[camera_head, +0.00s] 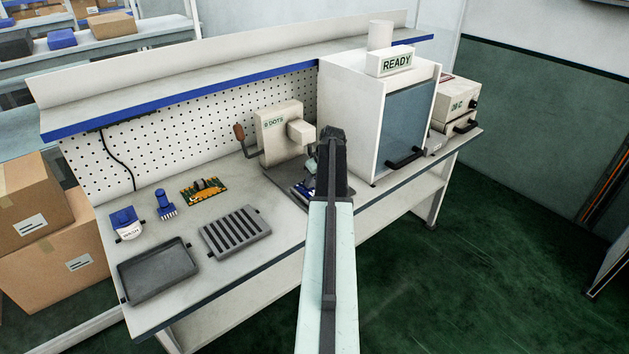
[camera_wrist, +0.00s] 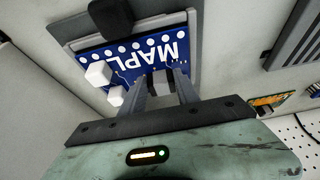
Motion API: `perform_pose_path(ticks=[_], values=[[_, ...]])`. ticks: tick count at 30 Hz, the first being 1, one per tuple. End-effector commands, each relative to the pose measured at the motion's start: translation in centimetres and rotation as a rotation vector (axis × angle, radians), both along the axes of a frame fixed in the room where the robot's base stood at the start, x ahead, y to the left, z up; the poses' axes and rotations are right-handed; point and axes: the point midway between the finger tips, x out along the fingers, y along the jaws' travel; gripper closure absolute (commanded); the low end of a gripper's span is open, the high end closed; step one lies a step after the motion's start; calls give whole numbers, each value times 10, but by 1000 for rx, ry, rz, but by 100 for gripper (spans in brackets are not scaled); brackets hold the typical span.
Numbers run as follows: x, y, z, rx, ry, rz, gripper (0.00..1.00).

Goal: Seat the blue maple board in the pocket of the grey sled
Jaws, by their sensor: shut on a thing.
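The blue maple board (camera_wrist: 140,55) shows in the wrist view, lettered "MAPL", with a row of white dots and two white blocks. My gripper (camera_wrist: 165,88) is shut on a grey part on the board's near side. A grey plate with raised edges (camera_wrist: 193,60), which looks like the sled, frames the board; I cannot tell whether the board lies flat in its pocket or just above.
A slotted grey rack (camera_head: 236,233), a grey tray (camera_head: 157,271), a green board (camera_head: 204,192), a blue brush (camera_head: 165,205) and a blue-topped container (camera_head: 126,223) lie left.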

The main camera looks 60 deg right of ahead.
Motion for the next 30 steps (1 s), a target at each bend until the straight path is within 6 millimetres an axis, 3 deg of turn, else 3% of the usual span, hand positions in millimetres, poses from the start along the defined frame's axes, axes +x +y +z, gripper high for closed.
perform_pose_path(ticks=[30], values=[[-1, -1, -13, -1, 0, -1, 100]])
